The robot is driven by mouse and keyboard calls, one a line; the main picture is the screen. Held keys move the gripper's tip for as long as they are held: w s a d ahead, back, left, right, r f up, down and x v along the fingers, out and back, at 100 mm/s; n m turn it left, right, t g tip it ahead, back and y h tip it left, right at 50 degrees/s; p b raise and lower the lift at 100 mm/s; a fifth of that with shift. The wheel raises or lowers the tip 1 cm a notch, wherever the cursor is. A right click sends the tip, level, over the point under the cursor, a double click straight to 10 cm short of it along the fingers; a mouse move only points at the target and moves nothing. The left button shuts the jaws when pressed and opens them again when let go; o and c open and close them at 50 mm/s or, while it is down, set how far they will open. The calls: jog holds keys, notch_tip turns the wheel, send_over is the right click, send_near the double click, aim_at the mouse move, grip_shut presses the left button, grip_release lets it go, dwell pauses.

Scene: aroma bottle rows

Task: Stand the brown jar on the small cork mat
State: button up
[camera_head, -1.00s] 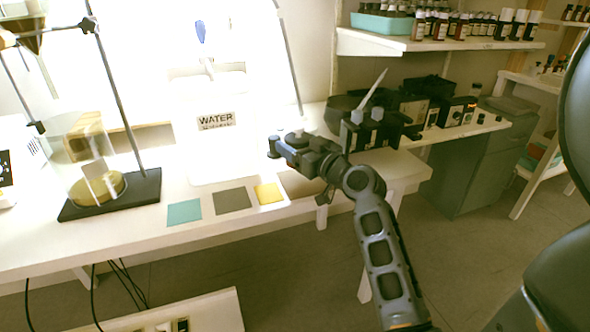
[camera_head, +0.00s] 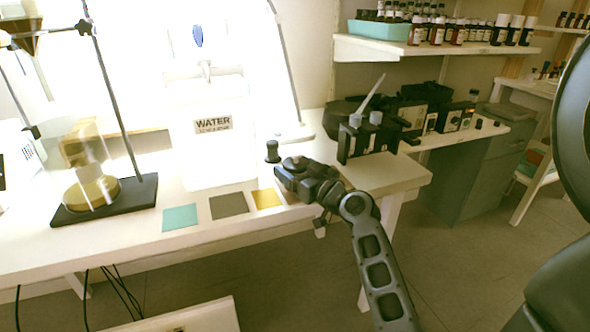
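A small dark jar (camera_head: 272,151) with a black cap, probably the brown jar, stands upright on the white table, to the right of the water container. My gripper (camera_head: 281,178) is in front of it, lower in the picture and apart from it. Its fingers are small and dark, and I cannot tell if they are open or shut. A brownish mat (camera_head: 288,196), likely the cork one, is mostly hidden behind my gripper and wrist.
A teal mat (camera_head: 180,217) and a grey mat (camera_head: 229,205) lie left of the yellow one. A stand with a dark base (camera_head: 108,204) is at the left. Black equipment (camera_head: 366,137) stands at the table's right. Shelves with bottles (camera_head: 437,43) are behind.

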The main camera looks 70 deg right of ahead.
jog(key=o, duration=0.3)
jog(key=shift+r, duration=0.1)
jog(key=shift+r, duration=0.15)
jog(key=b+v, duration=0.1)
jog(key=v, duration=1)
jog(key=a+f+g+y, duration=0.1)
jog(key=a+f, duration=0.2)
jog(key=a, duration=0.3)
jog(key=a+f+y, duration=0.1)
jog(key=a+f, duration=0.3)
jog(key=a, duration=0.2)
jog(key=s+a+f+n+y, duration=0.1)
jog(key=s+a, duration=0.2)
jog(key=a, duration=0.4)
jog(key=s+a+n+y, duration=0.1)
jog(key=s+a+y, duration=0.15)
jog(key=a, duration=0.45)
jog(key=s+a+r+n+y, duration=0.3)
jog(key=s+a+r+n, duration=0.1)
jog(key=s+a, duration=0.3)
jog(key=shift+s+a+r+y, duration=0.25)
jog(key=shift+a+r+y, duration=0.1)
jog(key=shift+a, duration=0.1)
